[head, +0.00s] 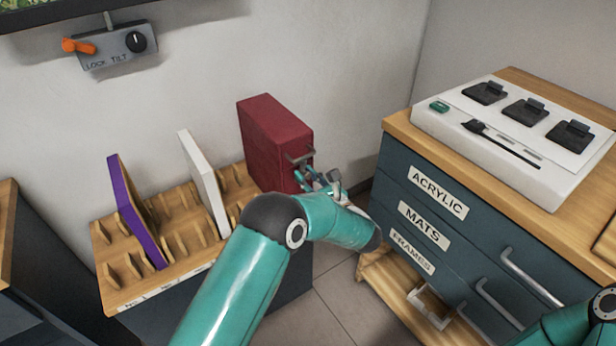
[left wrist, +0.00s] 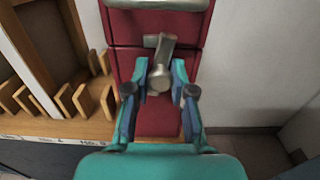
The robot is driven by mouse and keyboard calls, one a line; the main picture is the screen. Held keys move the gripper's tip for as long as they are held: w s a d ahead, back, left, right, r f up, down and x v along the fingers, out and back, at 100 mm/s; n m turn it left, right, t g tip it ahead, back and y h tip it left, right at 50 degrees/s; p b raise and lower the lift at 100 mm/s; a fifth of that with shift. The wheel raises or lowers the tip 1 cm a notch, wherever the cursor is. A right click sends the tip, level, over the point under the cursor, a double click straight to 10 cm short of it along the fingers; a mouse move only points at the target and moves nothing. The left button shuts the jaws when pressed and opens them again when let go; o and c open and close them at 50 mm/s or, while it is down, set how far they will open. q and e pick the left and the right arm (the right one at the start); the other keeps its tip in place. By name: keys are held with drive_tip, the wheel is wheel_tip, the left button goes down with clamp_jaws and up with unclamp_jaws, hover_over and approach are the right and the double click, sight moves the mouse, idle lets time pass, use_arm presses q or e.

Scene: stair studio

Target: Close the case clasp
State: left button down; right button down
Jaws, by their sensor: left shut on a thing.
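The dark red case (head: 262,148) stands upright at the right end of the slotted wooden rack, with a metal handle (head: 301,157) on its front face. In the left wrist view the case (left wrist: 122,62) fills the middle, its handle (left wrist: 158,4) at the top edge. Below the handle is the metal clasp (left wrist: 163,48), which looks slightly tilted over a seam. My left gripper (head: 314,180) is at the case front; in the left wrist view its fingers (left wrist: 160,78) are shut on the clasp's rounded lower end. In the head view the fingers mostly hide the clasp. My right gripper is out of view.
The wooden rack (head: 113,287) holds a purple-edged panel (head: 137,212) and a white panel (head: 203,184). At right is a drawer cabinet (head: 440,235) with a white tray (head: 560,190) on top. Floor shows between rack and cabinet. A switch box (head: 117,47) is on the wall.

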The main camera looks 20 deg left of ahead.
use_arm(q)
drive_tip(key=shift+s+f+n+b, duration=0.2)
drive_tip(key=shift+n+b, duration=0.6)
drive_tip(key=shift+b, duration=0.85)
drive_tip(key=shift+a+r+n, duration=0.1)
drive_tip(key=shift+r+n, duration=0.05)
drive_tip(key=shift+n, duration=0.15)
drive_tip(key=c, duration=1)
unclamp_jaws()
drive_tip(key=shift+r, duration=0.1)
drive_tip(key=shift+s, duration=0.1)
drive_tip(key=v, duration=1.2)
